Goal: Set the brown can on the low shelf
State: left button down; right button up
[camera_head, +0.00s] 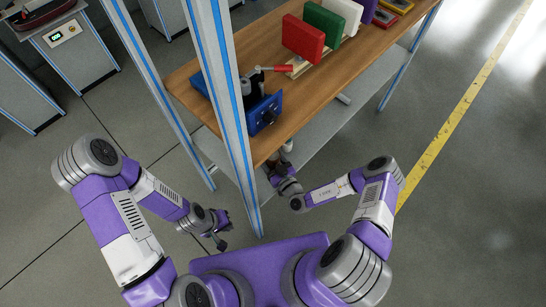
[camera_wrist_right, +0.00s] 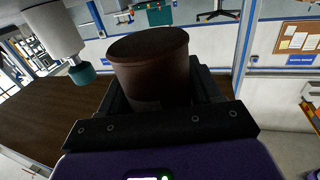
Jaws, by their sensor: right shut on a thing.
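The brown can (camera_wrist_right: 150,62) stands between the dark fingers of my right gripper (camera_wrist_right: 165,100) in the right wrist view, with its round top showing. The right gripper is shut on it. In the head view the right gripper (camera_head: 281,166) is small, beside the front edge of the wooden worktop, and I cannot make out the can there. The low shelf (camera_head: 335,112) is the grey board below the worktop, largely hidden by it. My left gripper (camera_head: 219,232) hangs at the left, apart from the bench; its finger opening is too small to judge.
A blue-and-grey post (camera_head: 228,95) rises left of my right arm. Open floor lies to the right, with a yellow line.

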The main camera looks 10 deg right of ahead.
notch_tip(320, 180, down, 4)
jog(key=shift+r+b, duration=0.15)
jog(key=shift+b, duration=0.55)
jog(key=shift+r, duration=0.1)
jog(key=shift+f, duration=0.25)
jog(key=o, duration=1.3)
jog(key=shift+r, duration=0.15)
